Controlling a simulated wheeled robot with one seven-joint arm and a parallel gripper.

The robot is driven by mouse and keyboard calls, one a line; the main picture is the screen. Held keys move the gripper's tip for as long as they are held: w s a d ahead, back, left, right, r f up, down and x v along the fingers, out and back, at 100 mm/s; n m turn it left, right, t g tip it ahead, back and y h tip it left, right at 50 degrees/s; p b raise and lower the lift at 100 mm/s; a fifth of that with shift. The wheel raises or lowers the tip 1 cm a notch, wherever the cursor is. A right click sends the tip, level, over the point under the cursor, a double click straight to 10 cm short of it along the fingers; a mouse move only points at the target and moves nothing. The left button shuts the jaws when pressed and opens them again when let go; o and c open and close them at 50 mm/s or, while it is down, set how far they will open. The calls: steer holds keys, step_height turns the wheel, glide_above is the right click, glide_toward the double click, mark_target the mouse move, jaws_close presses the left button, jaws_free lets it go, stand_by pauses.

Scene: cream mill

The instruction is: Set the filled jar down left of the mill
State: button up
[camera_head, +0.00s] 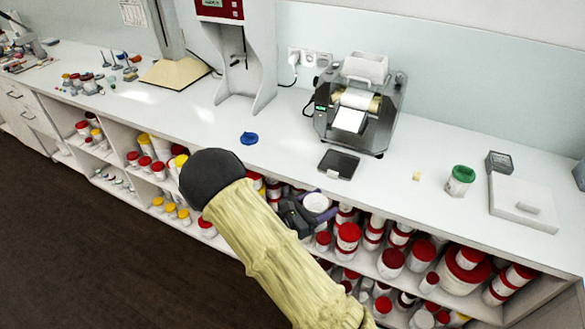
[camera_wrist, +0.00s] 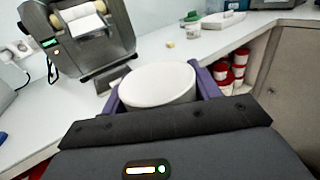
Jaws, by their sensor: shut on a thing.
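The mill (camera_head: 384,128) is a silver machine with rollers and a white front plate, standing at the back of the counter. It also fills the upper left of the wrist view (camera_wrist: 112,47). The jar (camera_head: 316,203) is white and round with a pale open top. My gripper (camera_head: 312,210) is shut on it, in front of the counter's front edge and above the shelf jars. In the wrist view the jar (camera_wrist: 158,88) sits upright between the purple fingers. I cannot clearly tell its contents from its white wall.
A blue lid (camera_head: 249,138) lies on the counter left of the mill, with clear counter around it. A small black scale (camera_head: 338,164) lies in front of the mill. A green-lidded jar (camera_head: 460,180) and a white box (camera_head: 523,205) stand right. A tall grey machine (camera_head: 240,85) stands further left.

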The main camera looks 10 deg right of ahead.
steer(key=t, duration=0.1)
steer(key=n+t+y, duration=0.1)
steer(key=w+n+t, duration=0.1)
steer(key=shift+d+f+y, duration=0.35)
steer(key=shift+d+y, duration=0.05)
steer(key=n+t+y, duration=0.1)
steer(key=w+f+n+t+y, duration=0.1)
steer(key=shift+t, duration=0.4)
step_height(320, 180, down, 11)
steer(key=n+t+y, duration=0.4)
steer(key=n+y, duration=0.5)
steer(key=y, duration=0.3)
steer(key=shift+a+f+t+y, duration=0.15)
steer(key=shift+a+t+y, duration=0.15)
steer(key=shift+a+t, duration=0.15)
steer(key=shift+s, duration=0.1)
